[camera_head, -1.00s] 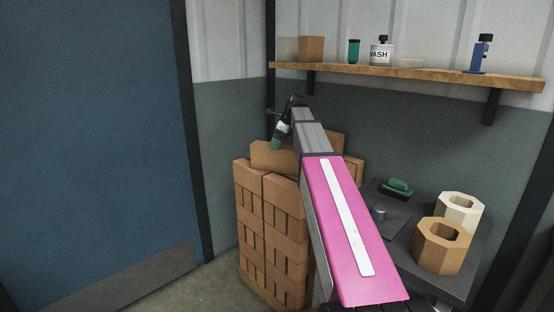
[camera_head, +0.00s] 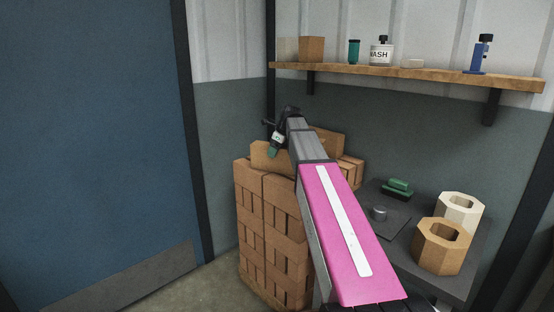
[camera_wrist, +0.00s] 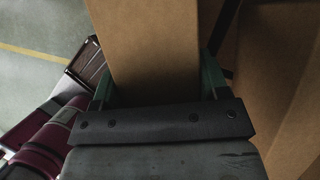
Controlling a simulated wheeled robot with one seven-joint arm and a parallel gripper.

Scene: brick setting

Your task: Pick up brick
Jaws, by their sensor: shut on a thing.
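A tan brick (camera_head: 261,158) lies on top of the brick stack, at its left. My gripper (camera_head: 273,152) reaches down over it, and the arm hides part of the brick's right side. In the wrist view the same brick (camera_wrist: 148,45) runs between the two green fingers (camera_wrist: 157,90), one on each side, and the jaws are shut on it. Its far end is outside that view. The brick appears to be still at the height of the stack top.
Another brick (camera_head: 328,142) lies behind the arm on the stack (camera_head: 270,225). At right, a dark table (camera_head: 385,225) bears a green-handled brush (camera_head: 398,187) and two octagonal blocks. A wooden shelf (camera_head: 410,75) with bottles is above. A blue door (camera_head: 95,130) is at left.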

